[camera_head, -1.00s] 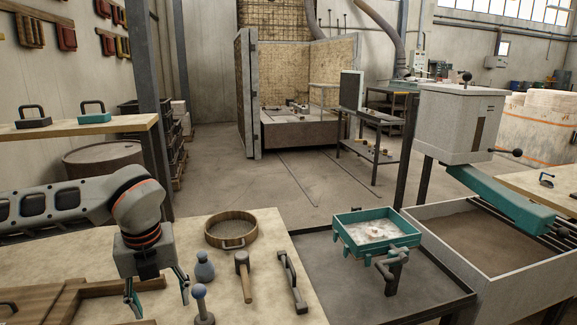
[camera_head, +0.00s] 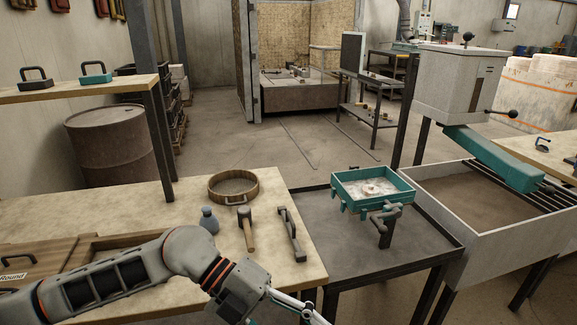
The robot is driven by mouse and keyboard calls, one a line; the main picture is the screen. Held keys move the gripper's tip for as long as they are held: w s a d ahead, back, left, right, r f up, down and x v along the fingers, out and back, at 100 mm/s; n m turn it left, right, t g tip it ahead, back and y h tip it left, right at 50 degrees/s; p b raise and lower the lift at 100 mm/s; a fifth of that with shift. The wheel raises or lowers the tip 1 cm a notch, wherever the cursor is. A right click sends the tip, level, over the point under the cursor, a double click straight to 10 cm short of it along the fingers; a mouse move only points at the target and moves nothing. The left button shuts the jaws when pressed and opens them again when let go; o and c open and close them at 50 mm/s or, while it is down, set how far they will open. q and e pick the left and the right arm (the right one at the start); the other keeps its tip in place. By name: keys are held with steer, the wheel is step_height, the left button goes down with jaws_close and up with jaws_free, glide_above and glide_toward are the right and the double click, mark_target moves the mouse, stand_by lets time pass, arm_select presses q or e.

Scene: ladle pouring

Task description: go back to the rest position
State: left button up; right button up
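My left arm comes in from the lower left, in front of the workbench. Its gripper (camera_head: 282,318) is at the bottom edge, pointing to the lower right and partly cut off. The parts of its fingers that show are spread apart, and I see nothing held between them. My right gripper is not in view.
The workbench (camera_head: 90,212) holds a round sieve (camera_head: 233,187), a grey-blue bottle (camera_head: 209,221), a mallet (camera_head: 246,228) and a long-handled tool (camera_head: 291,234). A teal tray (camera_head: 372,188) stands over a dark metal table (camera_head: 340,255). A sand-filled bin (camera_head: 470,200) is at right.

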arm_select(q)
steer(key=s+d+r+n+h, duration=0.1)
steer(key=s+d+r+h, duration=0.1)
steer(key=d+r+h, duration=0.25)
steer(key=w+a+r+n+t+h, duration=0.25)
steer(key=w+n+t+h, duration=0.25)
steer(key=w+n+t, duration=0.7)
steer(key=w+a+f+n+t+y, duration=0.1)
steer(key=a+f+n+t+y, duration=0.5)
steer(key=f, duration=0.3)
steer(key=w+a+f+n+t+y, duration=0.1)
steer(key=a+f+n+t+y, duration=0.2)
steer(key=a+f+n+y, duration=0.4)
steer(key=s+a+f+n+g+y, duration=0.2)
steer(key=s+a+f, duration=0.4)
steer(key=f, duration=0.5)
steer(key=s+a+f+n+g+y, duration=0.3)
steer(key=s+a+f, duration=0.3)
steer(key=f, duration=0.5)
steer(key=shift+s+n, duration=0.4)
steer(key=shift+s, duration=0.7)
